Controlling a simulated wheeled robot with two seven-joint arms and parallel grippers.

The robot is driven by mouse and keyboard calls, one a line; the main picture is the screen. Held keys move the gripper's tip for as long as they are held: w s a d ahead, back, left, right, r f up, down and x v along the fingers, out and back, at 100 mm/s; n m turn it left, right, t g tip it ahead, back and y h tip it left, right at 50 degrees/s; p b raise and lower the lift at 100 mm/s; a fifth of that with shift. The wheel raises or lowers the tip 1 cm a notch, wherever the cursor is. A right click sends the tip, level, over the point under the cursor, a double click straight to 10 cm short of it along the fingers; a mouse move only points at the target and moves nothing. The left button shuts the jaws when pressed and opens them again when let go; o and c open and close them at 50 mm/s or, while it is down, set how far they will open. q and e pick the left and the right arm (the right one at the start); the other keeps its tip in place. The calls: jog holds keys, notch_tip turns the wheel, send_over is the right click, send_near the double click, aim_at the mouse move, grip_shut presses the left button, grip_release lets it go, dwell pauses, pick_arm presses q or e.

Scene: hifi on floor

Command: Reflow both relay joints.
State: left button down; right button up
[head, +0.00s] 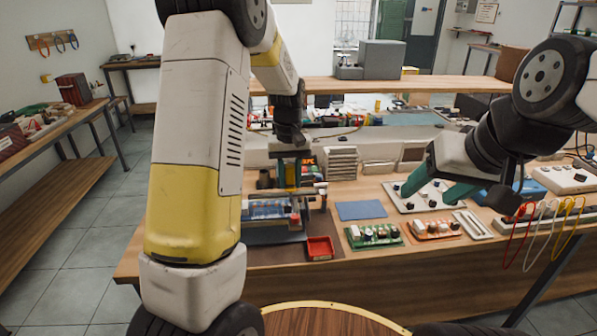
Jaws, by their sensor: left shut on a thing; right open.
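A blue circuit board (268,209) with small parts on it sits in a grey frame on the bench, left of centre. I cannot make out the relay joints on it. My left gripper (291,178) is just above and behind the board's right end, shut on a slim tool that is mostly hidden. I cannot tell whether its tip touches the board. My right gripper (437,188) is open, with its two teal fingers apart over a pale panel with dark knobs (401,204), and nothing shows between them.
A red tray (320,248), a blue mat (361,210), a green board (373,236) and an orange board (435,229) lie along the bench front. A white box with coloured leads (543,224) stands at the right. A raised shelf (440,84) runs behind.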

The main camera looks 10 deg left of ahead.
aim_at(289, 165)
pick_arm(q)
jog(key=shift+s+f, duration=0.15)
jog(key=shift+f, duration=0.4)
dwell(3.3)
jog(key=shift+r, duration=2.4)
